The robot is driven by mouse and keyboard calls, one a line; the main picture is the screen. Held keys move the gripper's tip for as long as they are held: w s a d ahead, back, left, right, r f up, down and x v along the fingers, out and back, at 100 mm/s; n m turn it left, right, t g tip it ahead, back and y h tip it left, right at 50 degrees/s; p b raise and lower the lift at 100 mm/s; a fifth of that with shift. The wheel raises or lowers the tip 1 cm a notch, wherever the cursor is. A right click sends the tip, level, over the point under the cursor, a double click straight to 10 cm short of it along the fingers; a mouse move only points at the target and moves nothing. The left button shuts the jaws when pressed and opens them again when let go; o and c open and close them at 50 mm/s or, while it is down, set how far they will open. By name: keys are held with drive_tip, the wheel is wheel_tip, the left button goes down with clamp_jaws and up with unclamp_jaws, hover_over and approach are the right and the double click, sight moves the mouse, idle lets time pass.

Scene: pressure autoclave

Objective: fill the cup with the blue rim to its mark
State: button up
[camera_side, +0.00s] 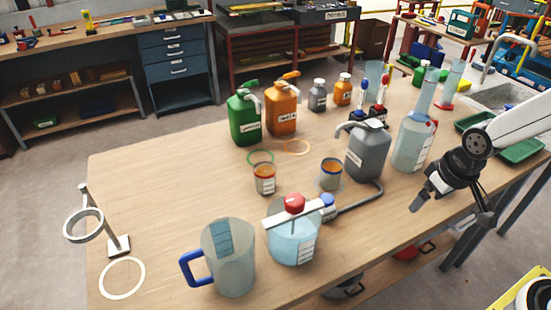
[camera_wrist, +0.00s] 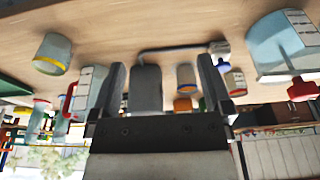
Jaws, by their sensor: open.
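The blue-rimmed cup (camera_side: 331,175) stands upright mid-table, with something orange-brown showing inside. Its mark and exact level are too small to read. It also shows in the upside-down wrist view (camera_wrist: 185,77). A grey jug with a spout (camera_side: 367,152) stands right of it and shows between my fingers in the wrist view (camera_wrist: 147,88). A clear lidded vessel (camera_side: 294,243) with a red knob and pale blue liquid stands in front; a grey pipe with a blue knob runs beside it. My gripper (camera_side: 424,197) is open and empty, right of the grey jug, apart from everything.
A red-rimmed cup (camera_side: 264,180) stands left of the blue-rimmed one. A blue-handled pitcher (camera_side: 230,262) is at the front. Green (camera_side: 244,120) and orange (camera_side: 282,108) jugs stand behind; a tall clear flask (camera_side: 413,145) is near my arm. A yellow-rimmed cup (camera_wrist: 52,54) shows too.

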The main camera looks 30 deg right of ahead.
drive_tip(key=c, duration=0.7)
drive_tip(key=shift+w+a+r+m, duration=0.15)
drive_tip(key=shift+w+m, duration=0.15)
drive_tip(key=shift+w, duration=0.1)
clamp_jaws()
drive_tip(key=w+a+r+m+g, duration=0.1)
drive_tip(key=w+a+r+m, duration=0.2)
drive_tip(key=w+a+m, duration=0.3)
drive_tip(key=w+a+r+m+g, duration=0.1)
drive_tip(key=w+a+r+m, duration=0.1)
drive_tip(key=w+a+m, duration=0.4)
drive_tip(key=shift+w+r+m+g, duration=0.3)
drive_tip(key=shift+w+r+m, duration=0.1)
drive_tip(key=shift+w+m, duration=2)
drive_tip(key=shift+s+m, duration=0.3)
drive_tip(key=shift+s, duration=0.05)
